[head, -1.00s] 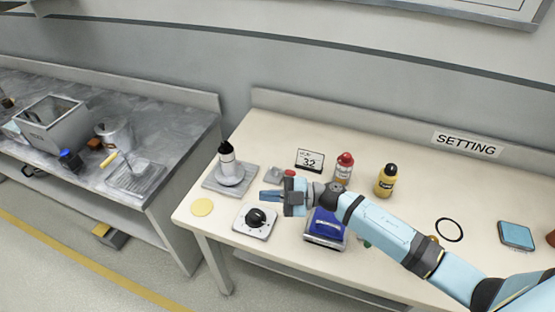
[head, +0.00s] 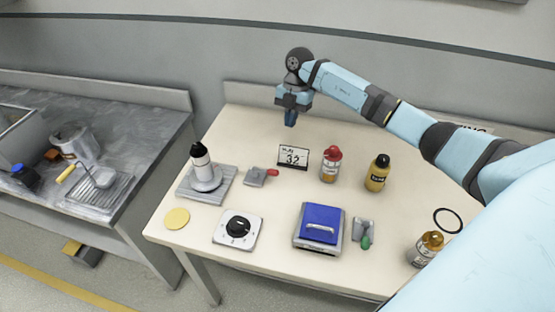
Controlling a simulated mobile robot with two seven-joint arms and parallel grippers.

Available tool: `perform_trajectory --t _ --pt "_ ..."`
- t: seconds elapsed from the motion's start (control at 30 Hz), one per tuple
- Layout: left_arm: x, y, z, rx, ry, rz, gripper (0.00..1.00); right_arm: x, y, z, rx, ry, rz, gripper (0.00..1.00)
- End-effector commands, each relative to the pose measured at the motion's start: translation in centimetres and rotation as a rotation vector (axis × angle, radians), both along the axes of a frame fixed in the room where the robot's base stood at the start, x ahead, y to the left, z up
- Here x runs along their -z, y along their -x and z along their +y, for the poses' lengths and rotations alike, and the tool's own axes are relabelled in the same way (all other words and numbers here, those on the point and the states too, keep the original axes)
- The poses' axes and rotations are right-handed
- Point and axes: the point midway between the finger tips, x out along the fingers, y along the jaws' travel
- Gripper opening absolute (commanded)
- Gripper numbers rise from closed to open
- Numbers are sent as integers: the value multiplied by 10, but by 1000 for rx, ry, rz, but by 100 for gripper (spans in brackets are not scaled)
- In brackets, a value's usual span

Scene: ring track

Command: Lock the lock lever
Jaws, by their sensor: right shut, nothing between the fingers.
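A small grey block with a red-tipped lever (head: 268,173) lies on the table beside the white bottle's grey base. Its lever points right. A second small grey plate with a green-tipped lever (head: 364,236) lies right of the blue-lidded box; its green tip points toward the front edge. I cannot tell which of the two is the lock lever. My right gripper (head: 290,119) is shut and empty, pointing down above the back of the table. It is well behind the red-tipped lever and apart from everything. My left gripper is out of view.
A blue-lidded box (head: 320,222) and a dial plate (head: 238,231) stand near the front. A display card (head: 294,157), a red-capped bottle (head: 330,164) and a yellow bottle (head: 377,173) stand behind. A yellow disc (head: 177,219) lies left. The back left is clear.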

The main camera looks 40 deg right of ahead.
Motion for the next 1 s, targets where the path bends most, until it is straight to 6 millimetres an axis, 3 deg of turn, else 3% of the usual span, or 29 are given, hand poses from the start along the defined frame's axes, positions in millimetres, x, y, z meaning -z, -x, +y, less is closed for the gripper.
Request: perform_trajectory --t 0.17,0.33,0.77,1.0 --pt "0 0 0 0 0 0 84 1 0 1 -2 -3 0 0" --pt "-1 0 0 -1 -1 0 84 16 3 5 -2 -3 2 0" --pt "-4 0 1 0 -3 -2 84 100 16 29 -3 -7 3 0" --pt "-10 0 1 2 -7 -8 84 102 31 56 -3 -5 -1 0"
